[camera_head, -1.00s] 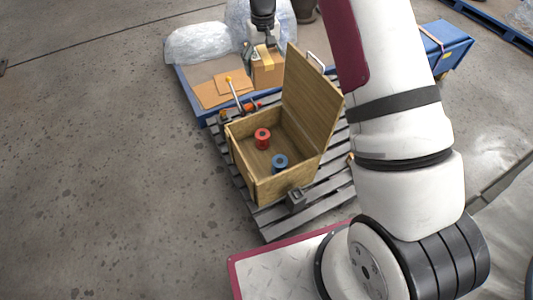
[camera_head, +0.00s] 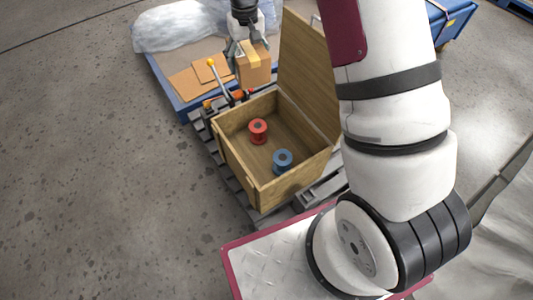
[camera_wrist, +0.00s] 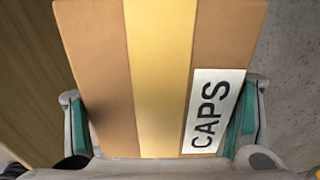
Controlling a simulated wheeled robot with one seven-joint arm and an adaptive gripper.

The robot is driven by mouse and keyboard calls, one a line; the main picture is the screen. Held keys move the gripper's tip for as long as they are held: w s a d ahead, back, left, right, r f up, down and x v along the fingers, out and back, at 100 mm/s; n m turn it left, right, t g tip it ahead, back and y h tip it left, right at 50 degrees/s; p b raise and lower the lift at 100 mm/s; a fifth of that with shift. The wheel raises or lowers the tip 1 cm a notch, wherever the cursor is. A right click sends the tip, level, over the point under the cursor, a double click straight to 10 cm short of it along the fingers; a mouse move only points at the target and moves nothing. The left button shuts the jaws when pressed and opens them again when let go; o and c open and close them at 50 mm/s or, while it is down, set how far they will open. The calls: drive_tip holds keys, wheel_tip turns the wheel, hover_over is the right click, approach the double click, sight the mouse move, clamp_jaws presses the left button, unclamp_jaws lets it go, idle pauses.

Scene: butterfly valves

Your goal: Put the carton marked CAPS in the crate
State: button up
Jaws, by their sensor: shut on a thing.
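The brown carton (camera_head: 253,69) with a yellow tape strip is between the fingers of my gripper (camera_head: 247,48), behind the far side of the crate in the head view. In the wrist view the carton (camera_wrist: 100,60) fills the middle, with a white label reading CAPS (camera_wrist: 210,112). My gripper (camera_wrist: 160,125) is shut on it, one teal-padded finger on each side. The wooden crate (camera_head: 236,165) stands open, its lid (camera_head: 305,70) raised on the right. A red spool (camera_head: 258,131) and a blue spool (camera_head: 282,161) are inside on its floor.
A blue-edged platform (camera_head: 165,85) behind the crate holds flat cardboard (camera_head: 200,78) and a plastic-wrapped bundle (camera_head: 175,27). The crate stands on a grey slatted pallet (camera_head: 205,140). Concrete floor at left is clear.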

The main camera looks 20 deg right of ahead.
wheel_tip(320, 180, down, 23)
drive_tip(key=s+b, duration=0.2)
drive_tip(key=b, duration=2)
drive_tip(key=n+b, duration=0.2)
drive_tip(key=b, duration=0.4)
hover_over(254, 161)
wheel_tip(254, 161, down, 28)
drive_tip(key=shift+f, duration=0.1)
drive_tip(key=shift+f+b, duration=0.85)
drive_tip(key=shift+f, duration=1.45)
drive_tip(key=shift+f, duration=0.15)
drive_tip(key=o, duration=1.5)
drive_tip(key=shift+s, duration=0.1)
drive_tip(key=shift+o, duration=0.7)
